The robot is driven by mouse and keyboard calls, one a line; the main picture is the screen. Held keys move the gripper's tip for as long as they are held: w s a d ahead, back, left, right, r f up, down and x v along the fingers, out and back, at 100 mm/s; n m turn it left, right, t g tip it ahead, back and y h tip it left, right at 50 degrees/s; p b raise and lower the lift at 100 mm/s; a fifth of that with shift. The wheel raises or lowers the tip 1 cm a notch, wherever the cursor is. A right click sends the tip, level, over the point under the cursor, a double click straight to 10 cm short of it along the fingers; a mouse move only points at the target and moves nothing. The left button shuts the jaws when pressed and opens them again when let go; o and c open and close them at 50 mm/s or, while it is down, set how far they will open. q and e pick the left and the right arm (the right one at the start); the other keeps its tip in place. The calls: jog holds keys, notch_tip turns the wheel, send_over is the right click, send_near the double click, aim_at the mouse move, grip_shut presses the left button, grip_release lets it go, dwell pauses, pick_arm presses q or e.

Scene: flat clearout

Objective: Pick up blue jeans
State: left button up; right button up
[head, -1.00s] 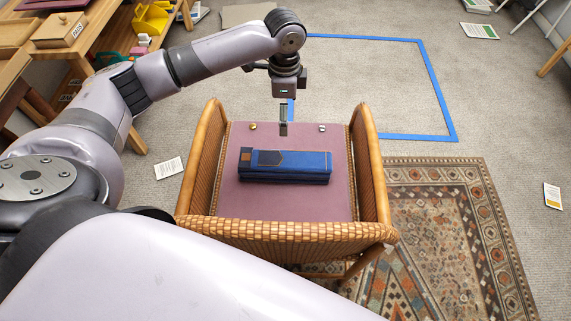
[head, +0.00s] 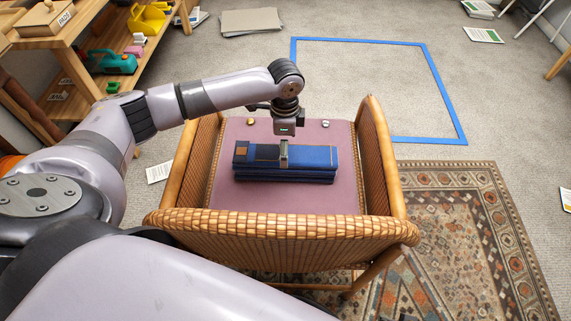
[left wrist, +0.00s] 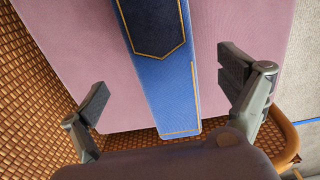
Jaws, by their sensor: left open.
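The folded blue jeans (head: 312,158) lie as a flat, layered stack on the pink seat cushion (head: 240,198) of a wicker chair (head: 280,226). My left gripper (head: 284,155) points down over the middle of the jeans in the head view. In the left wrist view, the jeans (left wrist: 163,70) run between the two fingers of the open left gripper (left wrist: 168,95), with a gap on both sides. I cannot tell the exact height of the fingertips above the cushion. My right gripper is not in view.
Two small objects, one gold (head: 250,122) and one silvery (head: 325,124), sit at the cushion's far edge. The chair's raised wicker arms flank the seat. A wooden shelf (head: 110,75) stands at the left. A patterned rug (head: 470,220) lies at the right. Blue tape marks bare carpet behind.

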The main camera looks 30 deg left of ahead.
pick_arm(q)
jog(key=shift+f+b, duration=0.35)
jog(key=shift+f, duration=1.5)
jog(key=f, duration=0.2)
jog(key=f+b, duration=0.1)
jog(key=shift+w+f, duration=0.2)
jog(key=shift+f, duration=0.55)
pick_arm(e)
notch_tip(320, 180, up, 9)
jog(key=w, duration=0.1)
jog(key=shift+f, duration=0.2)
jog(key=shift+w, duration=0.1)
pick_arm(q)
jog(key=c, duration=1.8)
